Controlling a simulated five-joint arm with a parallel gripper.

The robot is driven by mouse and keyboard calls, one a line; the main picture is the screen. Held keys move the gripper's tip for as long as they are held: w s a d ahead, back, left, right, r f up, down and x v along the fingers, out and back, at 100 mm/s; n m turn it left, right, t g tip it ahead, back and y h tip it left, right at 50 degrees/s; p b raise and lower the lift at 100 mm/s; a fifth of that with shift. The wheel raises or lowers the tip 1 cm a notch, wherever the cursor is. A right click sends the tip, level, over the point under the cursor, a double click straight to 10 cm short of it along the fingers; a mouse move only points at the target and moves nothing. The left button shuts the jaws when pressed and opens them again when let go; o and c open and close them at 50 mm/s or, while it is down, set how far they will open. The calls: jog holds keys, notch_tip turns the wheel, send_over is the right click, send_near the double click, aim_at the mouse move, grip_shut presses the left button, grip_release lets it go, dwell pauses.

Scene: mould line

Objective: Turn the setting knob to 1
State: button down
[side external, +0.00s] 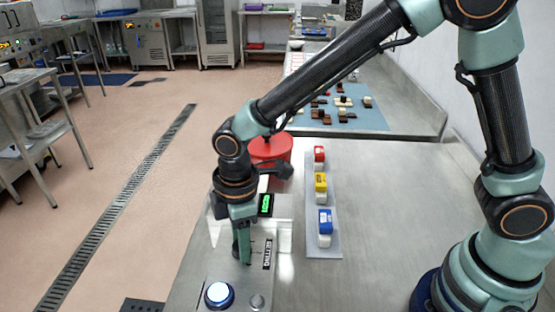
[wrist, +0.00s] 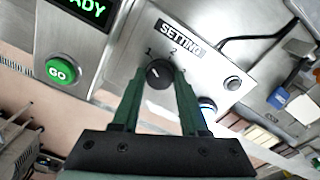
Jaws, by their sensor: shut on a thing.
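The setting knob (wrist: 158,74) is a dark round knob in the wrist view, on a metal panel below the SETTING label (wrist: 180,38). The numbers 1 and 2 are printed around it; a third mark is mostly behind a finger. A small pale mark shows on the knob, seeming to lean toward the upper left, but its exact setting is hard to read. My gripper (wrist: 160,80) has its green fingers on both sides of the knob and is shut on it. In the side view my gripper (side external: 242,258) points down at the panel (side external: 236,272) and hides the knob.
A green GO button (wrist: 60,70) and a green-lit display (wrist: 85,10) are near. Red, yellow and blue-topped blocks stand on a strip (side external: 328,245) at right. A red round container (side external: 270,150) stands behind.

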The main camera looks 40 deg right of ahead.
jog(key=shift+a+r, duration=0.1)
jog(key=shift+a, duration=0.05)
jog(key=shift+c, duration=2.1)
grip_release()
notch_tip(320, 180, up, 12)
jog(key=shift+s, duration=0.2)
jog(key=shift+d, duration=0.2)
jog(key=s+d+r+m+t, duration=0.2)
jog(key=d+m, duration=0.5)
jog(key=d, duration=0.4)
jog(key=s+d+r+m+t, duration=0.2)
jog(key=d+m, duration=0.5)
jog(key=d, duration=0.5)
jog(key=shift+s+d+t, duration=0.2)
jog(key=shift+s+t, duration=0.3)
jog(key=shift+t, duration=0.1)
